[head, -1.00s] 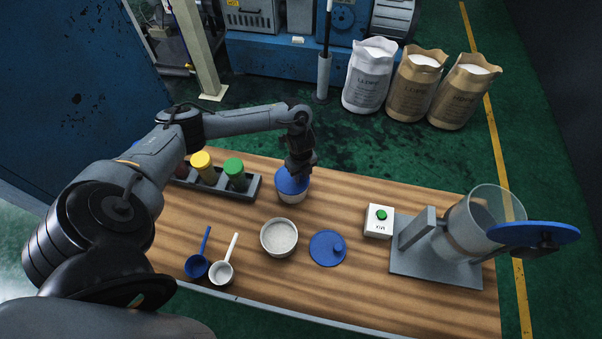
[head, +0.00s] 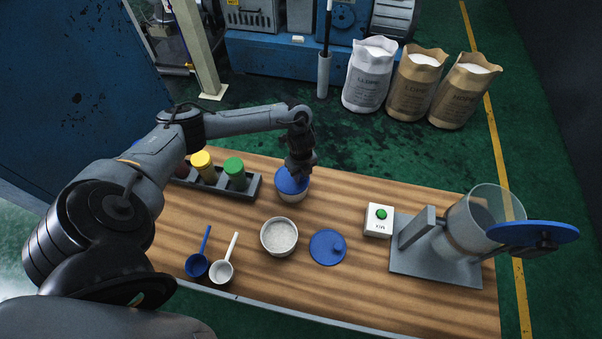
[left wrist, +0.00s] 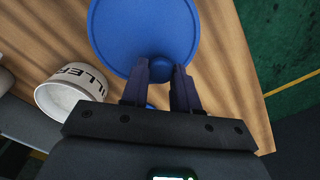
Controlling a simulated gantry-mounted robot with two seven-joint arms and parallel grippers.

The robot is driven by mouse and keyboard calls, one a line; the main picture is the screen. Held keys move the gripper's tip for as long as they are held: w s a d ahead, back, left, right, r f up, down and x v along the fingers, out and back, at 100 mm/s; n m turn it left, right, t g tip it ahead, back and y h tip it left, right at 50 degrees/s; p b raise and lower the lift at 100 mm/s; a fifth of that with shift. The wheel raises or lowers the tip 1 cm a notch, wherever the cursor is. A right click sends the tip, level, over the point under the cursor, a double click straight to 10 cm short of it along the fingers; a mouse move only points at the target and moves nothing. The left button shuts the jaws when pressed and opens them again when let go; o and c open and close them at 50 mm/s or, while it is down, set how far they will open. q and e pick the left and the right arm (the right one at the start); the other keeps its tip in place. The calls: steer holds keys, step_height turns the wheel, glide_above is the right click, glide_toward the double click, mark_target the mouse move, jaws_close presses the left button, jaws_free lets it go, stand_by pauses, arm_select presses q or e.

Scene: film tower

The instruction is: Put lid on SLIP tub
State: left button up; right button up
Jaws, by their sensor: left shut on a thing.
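A blue lid (head: 292,181) lies over the top of a pale tub (head: 291,197) at the back middle of the table. The tub's name is not readable in the head view. My left gripper (head: 299,172) points down from above and is shut on the lid's knob. In the left wrist view the lid (left wrist: 142,25) fills the top middle, its knob (left wrist: 160,69) is between the fingers, and it hides the tub below. Whether the lid is fully seated I cannot tell. My right gripper is not in view.
An open tub of pale powder (head: 279,237), lettered "FILLER" in the wrist view (left wrist: 75,95), stands nearer the front. Another blue lid (head: 327,247) lies beside it. Two scoops (head: 208,263), a rack of capped bottles (head: 218,180), a button box (head: 379,220) and a mixer (head: 450,245) stand around.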

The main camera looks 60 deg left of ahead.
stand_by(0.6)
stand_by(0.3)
arm_select(q)
steer(key=o, duration=1.6)
steer(key=shift+r+p, duration=2.15)
steer(key=shift+p, duration=0.2)
steer(key=shift+r+p, duration=1.35)
steer(key=shift+c, duration=0.6)
